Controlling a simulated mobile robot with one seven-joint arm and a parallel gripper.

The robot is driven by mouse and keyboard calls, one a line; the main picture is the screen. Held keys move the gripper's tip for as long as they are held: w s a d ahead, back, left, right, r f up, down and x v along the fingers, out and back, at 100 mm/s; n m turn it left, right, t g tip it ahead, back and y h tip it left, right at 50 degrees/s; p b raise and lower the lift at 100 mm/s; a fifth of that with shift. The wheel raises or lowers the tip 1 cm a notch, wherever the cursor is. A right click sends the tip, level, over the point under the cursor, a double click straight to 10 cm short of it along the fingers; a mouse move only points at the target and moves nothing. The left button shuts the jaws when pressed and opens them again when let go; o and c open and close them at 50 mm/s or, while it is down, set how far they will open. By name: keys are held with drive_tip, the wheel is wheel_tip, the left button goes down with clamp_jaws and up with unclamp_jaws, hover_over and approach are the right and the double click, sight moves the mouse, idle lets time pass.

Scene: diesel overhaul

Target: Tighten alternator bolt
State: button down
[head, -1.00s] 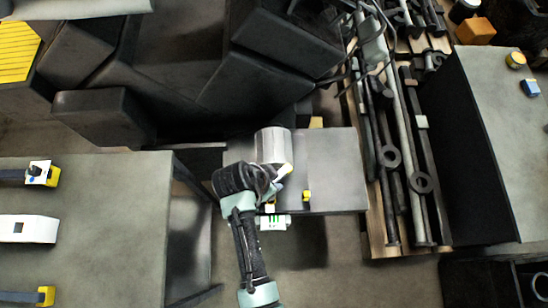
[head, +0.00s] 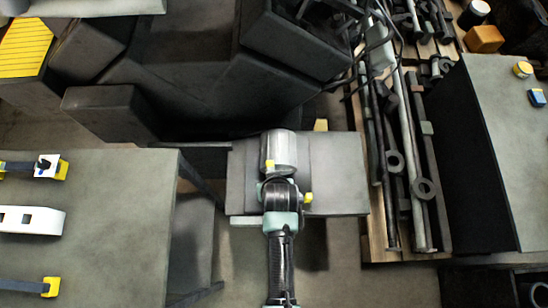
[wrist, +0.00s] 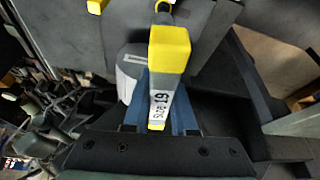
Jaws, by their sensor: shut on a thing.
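The alternator appears to be the silver cylinder (head: 280,152) on a grey plate (head: 340,185) in the middle of the head view. A small yellow piece (head: 308,197) sits on the plate, right of my gripper; I cannot tell whether it is the bolt. My gripper (wrist: 172,105) has its blue fingers shut on a yellow and white tool (wrist: 168,50) marked "SIZE 19". The cylinder also shows left of the tool (wrist: 128,75). Contact between tool and bolt cannot be seen.
A grey table (head: 110,230) on the left bears yellow-ended tools and a white block (head: 30,220). Dark machine blocks (head: 190,95) stand behind. A wooden pallet (head: 378,240) with long rods lies right of the plate, and another grey bench (head: 500,150) stands beyond it.

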drive_tip(key=n, duration=0.1)
drive_tip(key=n+y, duration=0.1)
drive_tip(key=n, duration=0.1)
drive_tip(key=shift+w+a+f+n+g+b, duration=0.1)
drive_tip(key=shift+a+f+n+g+b, duration=0.05)
drive_tip(key=shift+f+n+g+b, duration=0.2)
drive_tip(key=shift+f+n+b, duration=0.25)
drive_tip(key=shift+f+b, duration=0.85)
drive_tip(key=shift+f, duration=0.4)
